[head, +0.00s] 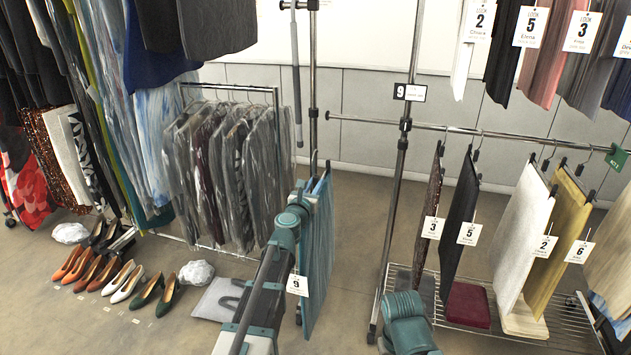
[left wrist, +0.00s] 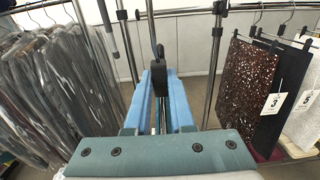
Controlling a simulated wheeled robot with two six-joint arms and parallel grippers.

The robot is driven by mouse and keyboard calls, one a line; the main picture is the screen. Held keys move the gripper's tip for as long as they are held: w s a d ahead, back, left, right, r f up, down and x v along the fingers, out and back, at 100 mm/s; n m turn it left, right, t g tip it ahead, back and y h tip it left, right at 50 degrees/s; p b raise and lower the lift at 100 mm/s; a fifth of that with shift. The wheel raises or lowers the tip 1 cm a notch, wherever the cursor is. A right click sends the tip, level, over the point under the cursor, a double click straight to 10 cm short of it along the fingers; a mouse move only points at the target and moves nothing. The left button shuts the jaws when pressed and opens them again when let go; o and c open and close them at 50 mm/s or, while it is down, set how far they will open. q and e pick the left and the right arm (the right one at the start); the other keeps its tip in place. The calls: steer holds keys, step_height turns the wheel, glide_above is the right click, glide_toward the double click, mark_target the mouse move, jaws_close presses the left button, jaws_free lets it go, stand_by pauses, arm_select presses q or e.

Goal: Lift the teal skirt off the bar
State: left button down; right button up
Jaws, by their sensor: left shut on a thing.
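The teal skirt (head: 318,258) hangs from a hanger in the head view, with a white tag (head: 297,285) marked 9 on its left side. My left gripper (head: 309,192) is shut on the hanger at the top of the skirt. The hanger's hook (head: 314,158) stands up above the fingers; it also shows in the left wrist view (left wrist: 158,55). The hook appears left of the end of the bar (head: 350,119) and apart from it. The skirt is hidden behind the gripper in the left wrist view. My right gripper is out of view.
A sign (head: 409,92) marked 9 is on the rack's post (head: 398,190). A dark skirt (head: 461,215), a sequined one (head: 427,230) and other tagged garments hang along the bar to the right. Bagged garments (head: 230,175) stand left. Shoes (head: 124,281) line the floor.

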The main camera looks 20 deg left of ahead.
arm_select(q)
steer(key=shift+s+a, duration=0.1)
steer(key=shift+s, duration=2.05)
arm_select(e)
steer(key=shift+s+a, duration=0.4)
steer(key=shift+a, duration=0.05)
